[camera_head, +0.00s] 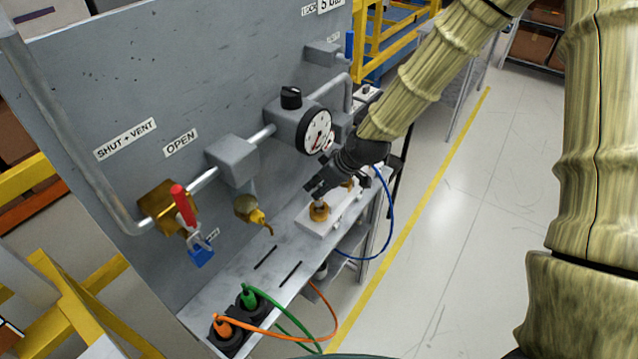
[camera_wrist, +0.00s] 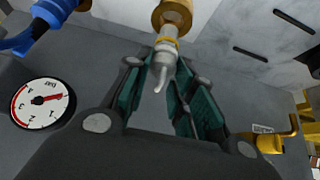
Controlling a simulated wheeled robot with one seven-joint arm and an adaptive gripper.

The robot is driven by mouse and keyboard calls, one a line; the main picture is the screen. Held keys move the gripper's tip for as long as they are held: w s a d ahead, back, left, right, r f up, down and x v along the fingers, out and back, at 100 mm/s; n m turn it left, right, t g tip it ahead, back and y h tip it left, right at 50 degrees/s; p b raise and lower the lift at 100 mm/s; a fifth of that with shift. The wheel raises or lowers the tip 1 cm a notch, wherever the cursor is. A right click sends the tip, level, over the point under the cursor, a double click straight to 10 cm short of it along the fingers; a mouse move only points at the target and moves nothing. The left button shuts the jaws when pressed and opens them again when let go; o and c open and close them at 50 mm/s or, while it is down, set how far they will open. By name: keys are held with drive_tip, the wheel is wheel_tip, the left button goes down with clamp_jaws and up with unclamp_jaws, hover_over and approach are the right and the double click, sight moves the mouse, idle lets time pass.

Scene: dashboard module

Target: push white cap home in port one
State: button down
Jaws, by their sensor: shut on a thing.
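My gripper (camera_head: 319,188) reaches down over the white block on the grey shelf. In the wrist view its teal-padded fingers (camera_wrist: 168,72) are shut on the white cap (camera_wrist: 164,62), a slim pale piece with a pointed end towards the camera. The cap's far end meets a brass port (camera_wrist: 172,16); the port also shows in the head view (camera_head: 319,211), directly below the fingertips. The cap looks in line with the port, but I cannot tell how deep it sits. In the head view the fingers largely hide the cap.
A blue connector (camera_wrist: 48,16) with a blue cable (camera_head: 388,205) is close beside my gripper. A pressure gauge (camera_head: 316,132) stands near my wrist. A brass tap (camera_head: 252,212) juts over the shelf. Green (camera_head: 249,297) and orange plugs (camera_head: 222,327) are at the front.

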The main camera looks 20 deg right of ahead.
drive_tip(key=shift+f+b, duration=0.8)
drive_tip(key=shift+f, duration=0.65)
drive_tip(key=shift+f+b, duration=0.4)
drive_tip(key=shift+f, duration=0.35)
idle(1.5)
drive_tip(key=c, duration=1.1)
unclamp_jaws()
drive_tip(key=shift+r, duration=0.15)
drive_tip(key=shift+v, duration=5.85)
drive_tip(key=shift+s, duration=0.1)
